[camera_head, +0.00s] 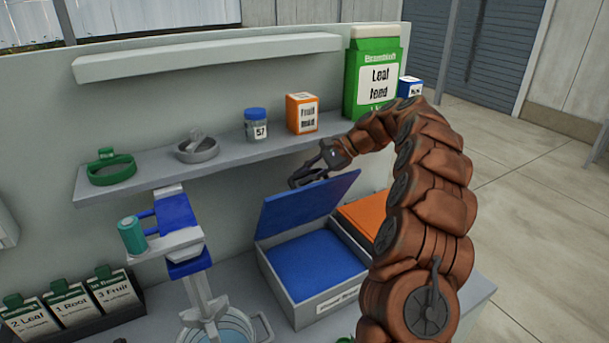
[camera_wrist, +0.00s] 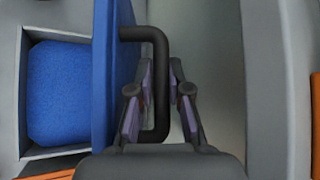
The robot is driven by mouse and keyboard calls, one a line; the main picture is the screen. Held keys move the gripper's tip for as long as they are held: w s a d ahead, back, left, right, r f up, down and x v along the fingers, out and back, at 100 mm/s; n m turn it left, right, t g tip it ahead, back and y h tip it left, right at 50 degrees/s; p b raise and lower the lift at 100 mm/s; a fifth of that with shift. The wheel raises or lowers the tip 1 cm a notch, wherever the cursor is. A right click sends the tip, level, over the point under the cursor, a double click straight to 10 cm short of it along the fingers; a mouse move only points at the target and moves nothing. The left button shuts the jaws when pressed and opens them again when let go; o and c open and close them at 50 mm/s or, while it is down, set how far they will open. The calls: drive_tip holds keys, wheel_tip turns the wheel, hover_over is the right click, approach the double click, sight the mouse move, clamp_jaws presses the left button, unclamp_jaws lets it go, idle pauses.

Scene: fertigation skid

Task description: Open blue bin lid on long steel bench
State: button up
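The blue bin lid (camera_head: 305,210) stands raised, roughly upright along the back of a grey bin, and the blue filling (camera_head: 315,265) inside is exposed. In the wrist view the lid (camera_wrist: 103,80) is seen nearly edge-on, with a black U-shaped handle (camera_wrist: 161,85) on its outer face. My gripper (camera_head: 300,180) is at the lid's upper edge. In the wrist view my gripper (camera_wrist: 161,75) has one finger on each side of the handle bar, the left one inside the loop, and the tips close in on it. The far side of the handle grip is partly hidden.
The grey bin (camera_head: 318,309) stands on the steel bench (camera_head: 250,296), with an orange lid (camera_head: 364,217) beside it on the right. A shelf (camera_head: 235,150) above holds a jar (camera_head: 256,126), an orange box (camera_head: 301,113) and a green bag (camera_head: 372,75). A dispenser stand (camera_head: 177,225) is left.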

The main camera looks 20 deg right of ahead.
drive_tip(key=o, duration=0.4)
drive_tip(key=shift+v, duration=5.9)
drive_tip(key=shift+s+d, duration=0.1)
